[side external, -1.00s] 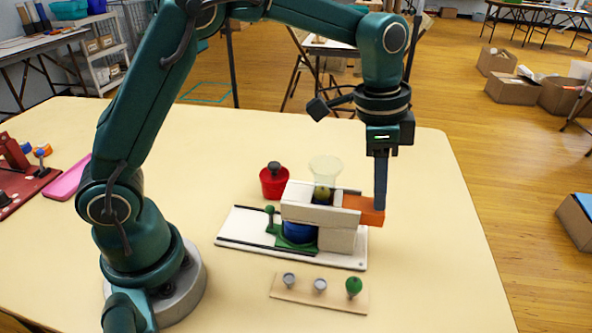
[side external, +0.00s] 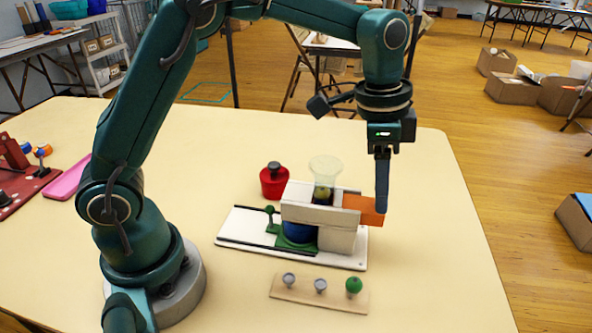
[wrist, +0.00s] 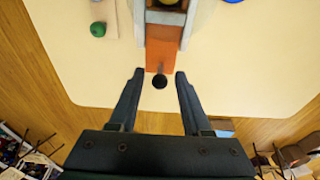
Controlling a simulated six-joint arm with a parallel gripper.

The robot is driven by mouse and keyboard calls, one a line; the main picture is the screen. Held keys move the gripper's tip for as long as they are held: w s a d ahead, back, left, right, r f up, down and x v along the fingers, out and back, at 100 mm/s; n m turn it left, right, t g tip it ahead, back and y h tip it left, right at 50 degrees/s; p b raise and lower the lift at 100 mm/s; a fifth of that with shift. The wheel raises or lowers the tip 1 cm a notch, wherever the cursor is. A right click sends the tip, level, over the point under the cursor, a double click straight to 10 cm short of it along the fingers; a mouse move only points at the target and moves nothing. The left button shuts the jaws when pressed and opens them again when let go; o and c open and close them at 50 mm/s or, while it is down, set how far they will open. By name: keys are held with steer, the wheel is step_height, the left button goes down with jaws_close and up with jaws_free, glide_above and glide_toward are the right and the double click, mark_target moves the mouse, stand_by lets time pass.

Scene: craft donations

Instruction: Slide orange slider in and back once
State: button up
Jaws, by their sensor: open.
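The orange slider (side external: 363,207) sticks out of the right side of the white block housing (side external: 320,214) on the white base. In the wrist view the orange slider (wrist: 160,57) points toward my gripper, with a black round knob or spot (wrist: 160,81) at its end. My gripper (side external: 382,210) points down at the slider's outer end. In the wrist view my gripper's fingers (wrist: 159,74) are spread on either side of the slider's end, apart from it, with nothing held between them.
A clear funnel (side external: 325,170) stands on the housing; a green slide (side external: 290,243) and blue cup (side external: 299,231) sit below. A red pot (side external: 273,181) is behind. A board with knobs (side external: 320,292) lies in front. The table right of the slider is clear.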

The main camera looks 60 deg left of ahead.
steer(key=shift+r, duration=3.6)
